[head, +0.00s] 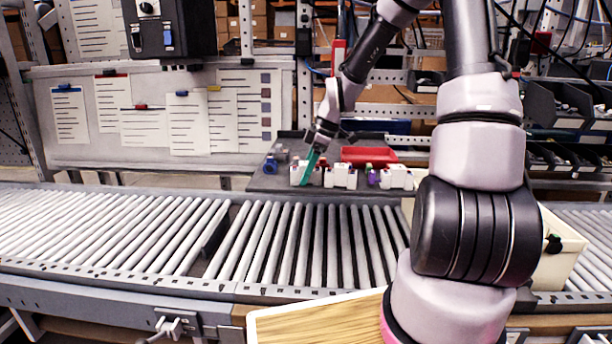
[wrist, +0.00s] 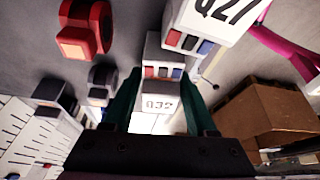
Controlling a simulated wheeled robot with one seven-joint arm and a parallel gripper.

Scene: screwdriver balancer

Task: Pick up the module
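A white module (wrist: 158,103) with dark lettering and red and blue terminals sits between the two green fingers of my gripper (wrist: 162,76) in the wrist view. The fingers stand on either side of it, apart enough to straddle it; firm contact on both sides does not show. In the head view my gripper (head: 309,168) points down, tilted, at the left end of a row of white modules (head: 340,175) on a dark table. The green fingers partly hide the module there.
A larger-looking white module (wrist: 213,22) stands close by in the wrist view, along with a red part (wrist: 84,30) and a brown box (wrist: 270,118). In the head view a red tray (head: 369,155) lies behind the row, and a roller conveyor (head: 300,240) runs in front.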

